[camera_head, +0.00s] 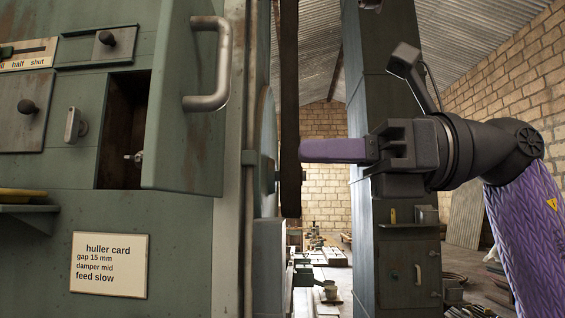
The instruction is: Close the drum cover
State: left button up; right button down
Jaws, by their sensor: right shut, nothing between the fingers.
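The drum cover (180,110) is a green, rust-marked panel with a grey bar handle (212,65) on its right part. It stands ajar from the green machine body (190,250). A dark opening (118,125) shows at its left, with a small metal latch piece (134,158) at the edge. My right gripper (306,151) has purple fingers pointing left and shut together, empty. It is to the right of the cover and below the handle's height, apart from both. My left gripper is not in view.
A dark vertical belt or bar (289,100) hangs beside the fingertips. A small shelf (30,209) juts out at the left. A huller card (109,265) is on the machine front. A green-grey column (375,70) stands behind my right gripper.

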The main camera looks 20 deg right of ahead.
aim_at(160, 150)
jog(key=p+x, duration=0.2)
jog(key=x, duration=0.8)
jog(key=shift+s+a+r, duration=0.1)
jog(key=shift+a, duration=0.75)
